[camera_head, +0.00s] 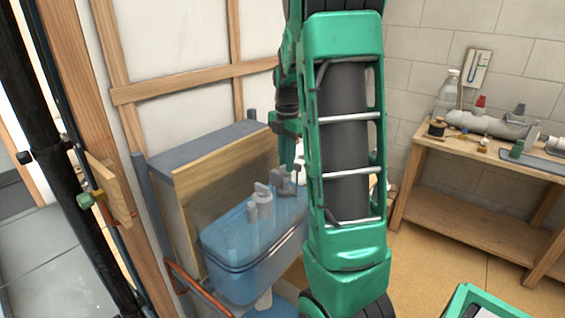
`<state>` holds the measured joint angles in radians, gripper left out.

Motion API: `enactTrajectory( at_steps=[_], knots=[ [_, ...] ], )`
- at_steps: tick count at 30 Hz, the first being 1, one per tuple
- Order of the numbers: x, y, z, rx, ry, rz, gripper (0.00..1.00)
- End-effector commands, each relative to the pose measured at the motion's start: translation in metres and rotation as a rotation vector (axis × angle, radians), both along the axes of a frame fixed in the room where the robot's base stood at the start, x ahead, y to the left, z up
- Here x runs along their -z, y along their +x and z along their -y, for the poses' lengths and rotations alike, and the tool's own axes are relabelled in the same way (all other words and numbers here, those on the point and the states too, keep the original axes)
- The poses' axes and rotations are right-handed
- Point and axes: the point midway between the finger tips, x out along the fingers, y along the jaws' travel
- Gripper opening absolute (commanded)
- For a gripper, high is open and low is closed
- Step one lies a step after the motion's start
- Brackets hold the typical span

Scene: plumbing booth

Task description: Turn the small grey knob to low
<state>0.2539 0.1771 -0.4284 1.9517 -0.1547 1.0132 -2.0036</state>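A see-through blue tank (228,262) stands left of my arm, in front of a wooden panel. A light grey fitting (262,196) with a rounded top stands up from it, with a shorter one (252,212) beside it. A darker grey part (284,182) sits just right of these, under the green end of my arm. I cannot tell which of these is the small grey knob, or its setting. My gripper seems to be at the lower end of the green arm part, close above the tank. Its fingers cannot be made out, and my arm hides the area to the right.
A wooden panel (212,185) and a grey-topped ledge (205,142) back the tank. A copper-coloured pipe (190,284) runs low in front. A workbench (450,143) with bottles and pipe parts stands at right.

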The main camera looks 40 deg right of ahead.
Motion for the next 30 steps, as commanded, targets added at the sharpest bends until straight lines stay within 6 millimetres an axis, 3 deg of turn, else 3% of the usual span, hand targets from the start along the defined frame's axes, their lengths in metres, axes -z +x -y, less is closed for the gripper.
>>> enactTrajectory(
  at_steps=[3, 6, 10, 19, 30],
  knots=[
    [-0.0001, 0.0000, -0.0001, 0.000, 0.000, 0.000, 0.18],
    [-0.0001, 0.0000, -0.0001, 0.000, 0.000, 0.000, 0.00],
    [-0.0004, 0.0001, -0.0062, -0.001, 0.000, 0.001, 0.00],
    [-0.0003, -0.0004, 0.0009, 0.050, 0.000, 0.000, 0.00],
    [-0.0006, -0.0015, 0.0026, 0.322, -0.004, 0.003, 0.00]
  ],
)
